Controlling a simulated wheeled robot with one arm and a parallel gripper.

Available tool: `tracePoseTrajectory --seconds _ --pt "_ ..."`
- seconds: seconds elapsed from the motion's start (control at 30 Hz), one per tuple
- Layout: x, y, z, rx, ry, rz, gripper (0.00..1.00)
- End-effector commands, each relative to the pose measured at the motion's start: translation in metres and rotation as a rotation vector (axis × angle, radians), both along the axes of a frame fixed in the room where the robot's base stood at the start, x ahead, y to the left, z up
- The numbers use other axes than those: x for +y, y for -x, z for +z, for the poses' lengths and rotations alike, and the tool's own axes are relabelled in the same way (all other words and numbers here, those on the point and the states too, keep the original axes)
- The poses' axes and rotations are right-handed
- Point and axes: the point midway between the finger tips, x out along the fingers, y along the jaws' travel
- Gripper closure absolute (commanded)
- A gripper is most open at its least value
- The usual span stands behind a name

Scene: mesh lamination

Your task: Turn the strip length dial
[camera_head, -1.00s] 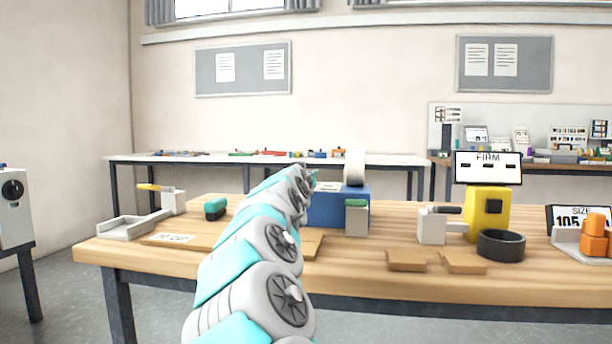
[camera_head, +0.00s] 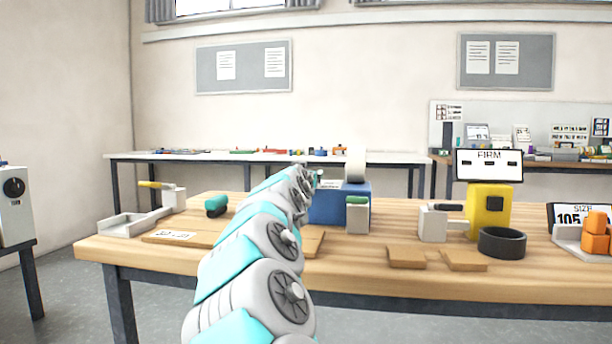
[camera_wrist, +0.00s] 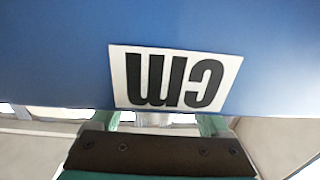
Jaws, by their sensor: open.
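The blue machine (camera_head: 326,205) stands on the wooden bench, with a white roll (camera_head: 355,166) on top and a grey block with a green top (camera_head: 357,215) at its front right. My arm hides its left part. In the wrist view the blue face (camera_wrist: 60,45) fills the top, with a white "cm" label (camera_wrist: 178,80) upside down. My gripper (camera_wrist: 160,122) is open below that label, its greenish fingers apart. I see nothing held between them. No dial on the blue machine is visible; it may be hidden by my arm or out of view.
A grey box with a black knob (camera_head: 14,187) stands at the far left. A grey tray (camera_head: 132,224) and green-topped block (camera_head: 216,206) lie left on the wooden bench (camera_head: 400,282). A yellow machine (camera_head: 476,211) under a "FIRM" screen, a black ring (camera_head: 502,242) and orange blocks (camera_head: 596,234) are right.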

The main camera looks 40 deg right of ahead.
Motion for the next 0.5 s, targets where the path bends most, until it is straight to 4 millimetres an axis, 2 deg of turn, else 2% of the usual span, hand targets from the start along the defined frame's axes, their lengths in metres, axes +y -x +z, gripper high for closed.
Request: tracePoseTrajectory --seconds 0.5 --pt "0.047 0.041 0.000 0.001 -0.001 0.001 0.20"
